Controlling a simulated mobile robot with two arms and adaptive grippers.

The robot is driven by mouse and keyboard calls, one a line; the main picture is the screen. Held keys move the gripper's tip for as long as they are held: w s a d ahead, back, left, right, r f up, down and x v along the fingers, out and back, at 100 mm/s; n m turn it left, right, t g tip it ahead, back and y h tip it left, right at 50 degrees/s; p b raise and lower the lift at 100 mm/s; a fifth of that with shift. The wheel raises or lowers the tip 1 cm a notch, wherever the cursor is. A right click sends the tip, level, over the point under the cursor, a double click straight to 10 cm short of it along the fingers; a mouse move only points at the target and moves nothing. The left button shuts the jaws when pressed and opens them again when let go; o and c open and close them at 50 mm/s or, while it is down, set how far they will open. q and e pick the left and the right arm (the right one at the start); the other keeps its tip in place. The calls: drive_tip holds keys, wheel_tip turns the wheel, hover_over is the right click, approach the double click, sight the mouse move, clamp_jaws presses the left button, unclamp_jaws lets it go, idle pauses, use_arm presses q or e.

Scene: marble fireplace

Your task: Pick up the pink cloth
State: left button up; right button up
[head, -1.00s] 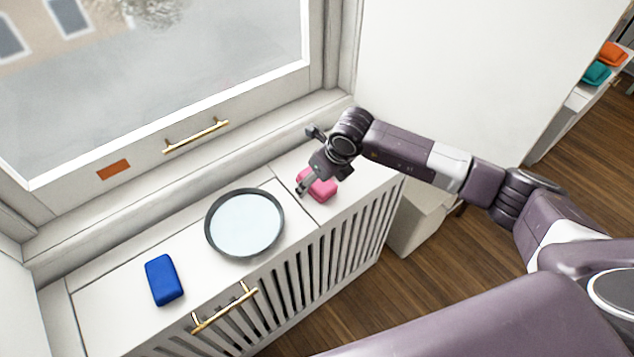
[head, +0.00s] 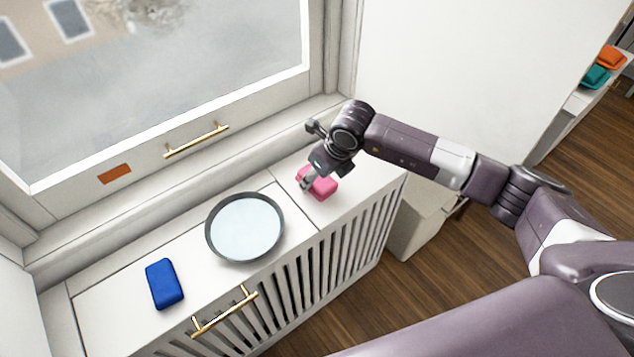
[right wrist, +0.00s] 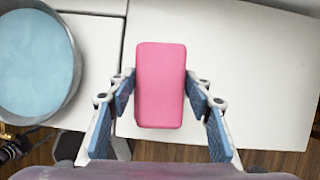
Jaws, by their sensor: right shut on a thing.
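The pink cloth (head: 322,187) is a small folded block at the right part of the white cabinet top under the window. My right gripper (head: 307,181) is at the cloth, seen from the side in the head view. In the right wrist view the cloth (right wrist: 160,84) stands between the two blue-padded fingers of the right gripper (right wrist: 160,90), which are shut on its sides. I cannot tell whether the cloth still touches the cabinet top. My left gripper is not in view.
A round dark-rimmed dish (head: 209,236) with a pale blue inside stands left of the cloth. A blue folded block (head: 164,284) lies farther left on the white cabinet top (head: 110,300). The window sill and a brass handle (head: 196,139) are behind.

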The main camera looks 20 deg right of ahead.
use_arm(q)
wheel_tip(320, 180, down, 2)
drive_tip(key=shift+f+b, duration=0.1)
drive_tip(key=shift+b, duration=0.9)
use_arm(e)
wheel_tip(320, 180, up, 18)
drive_tip(key=shift+f, duration=0.1)
drive_tip(key=o, duration=0.4)
drive_tip(key=c, duration=0.3)
drive_tip(key=s+a+f+n+p, duration=0.2)
drive_tip(key=a+f+n+p, duration=0.1)
drive_tip(key=a, duration=0.3)
drive_tip(key=s+a+f+n+g+y+p, duration=0.1)
drive_tip(key=s+a+f+n+p, duration=0.1)
drive_tip(key=a+f, duration=0.3)
drive_tip(key=s+a+f+n+g+y+p, duration=0.1)
drive_tip(key=a+f+n+p, duration=0.3)
drive_tip(key=a, duration=0.5)
drive_tip(key=shift+s+p, duration=0.55)
drive_tip(key=shift+s, duration=0.25)
use_arm(q)
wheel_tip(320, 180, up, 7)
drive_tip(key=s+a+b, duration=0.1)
drive_tip(key=b, duration=0.2)
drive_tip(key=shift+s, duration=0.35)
use_arm(e)
drive_tip(key=shift+w+f, duration=0.1)
drive_tip(key=shift+f, duration=2.8)
